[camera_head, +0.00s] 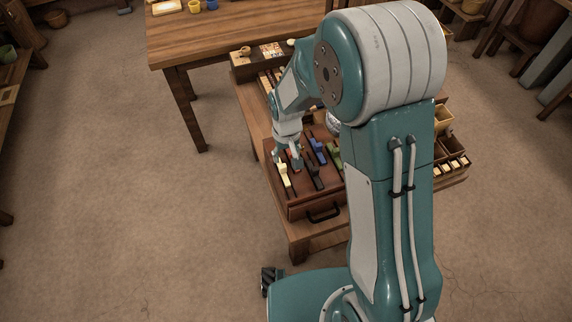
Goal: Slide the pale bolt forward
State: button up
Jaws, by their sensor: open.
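The pale bolt (284,175) is a small cream-yellow piece in the leftmost slot of a brown wooden box (306,206) with a dark handle on its front. My gripper (288,160) points down over the left part of the box, with its fingers apart. It is just behind the pale bolt and close to it; I cannot tell whether they touch. A small red piece shows beside the right finger, partly hidden. The fingertips are small in this view.
A dark bolt (313,170), a blue bolt (318,146) and a green bolt (334,152) sit right of the pale one. Trays with small blocks (455,165) lie to the right. A wooden table (230,40) stands behind. The floor at left is clear.

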aim_at(282, 166)
jog(key=f, duration=0.1)
jog(key=a+f, duration=0.1)
jog(key=f, duration=0.1)
jog(key=a+f, duration=0.1)
jog(key=f, duration=0.1)
jog(key=shift+f, duration=0.2)
jog(key=shift+d+f, duration=0.1)
jog(key=shift+f, duration=0.05)
jog(key=shift+d, duration=0.55)
grip_shut()
jog(key=shift+a, duration=0.3)
